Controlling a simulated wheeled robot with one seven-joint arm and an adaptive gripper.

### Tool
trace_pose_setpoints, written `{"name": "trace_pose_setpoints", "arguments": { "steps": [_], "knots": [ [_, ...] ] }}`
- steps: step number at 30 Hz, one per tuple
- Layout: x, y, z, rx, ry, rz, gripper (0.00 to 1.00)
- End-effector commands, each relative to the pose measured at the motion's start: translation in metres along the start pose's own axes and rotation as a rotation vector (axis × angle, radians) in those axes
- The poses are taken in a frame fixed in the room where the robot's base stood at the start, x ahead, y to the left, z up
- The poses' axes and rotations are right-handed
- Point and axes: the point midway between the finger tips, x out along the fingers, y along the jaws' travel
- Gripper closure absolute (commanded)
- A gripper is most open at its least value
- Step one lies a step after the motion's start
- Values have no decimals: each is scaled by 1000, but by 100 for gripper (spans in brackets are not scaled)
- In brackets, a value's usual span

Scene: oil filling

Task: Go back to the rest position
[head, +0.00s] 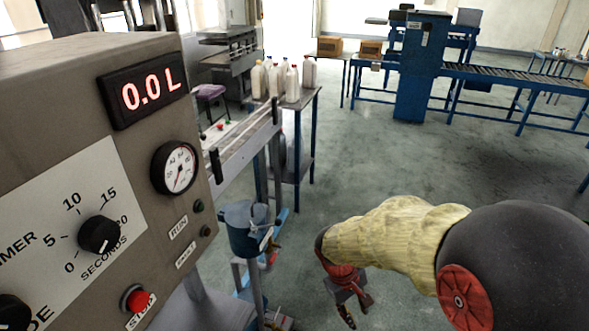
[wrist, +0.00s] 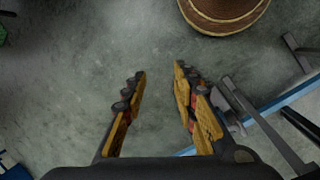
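My gripper (wrist: 158,85) is open and empty in the wrist view, its two fingers apart with bare grey floor between them. In the head view my gripper (head: 358,312) hangs low at the lower middle, pointing down, at the end of my arm. It is to the right of the filling machine's control panel (head: 60,130), apart from it. The panel display (head: 146,95) reads 0.0 L. The panel also carries a dial gauge (head: 176,168), a timer knob (head: 98,235) and a red stop button (head: 137,298).
Several bottles (head: 292,84) stand on a side table (head: 312,110). A blue roller conveyor (head: 510,82) is at the back right. A round brown object (wrist: 224,14) shows in the wrist view. The middle floor is clear.

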Motion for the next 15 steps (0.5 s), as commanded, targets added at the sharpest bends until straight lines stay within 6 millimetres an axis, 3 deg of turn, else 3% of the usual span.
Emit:
{"name": "trace_pose_setpoints", "arguments": {
  "steps": [1,6,15],
  "knots": [
    [-18,-1,16,54,26,-25,72],
    [-62,-13,60,211,107,-116,72],
    [-125,-26,122,425,314,-216,72]
  ]
}}
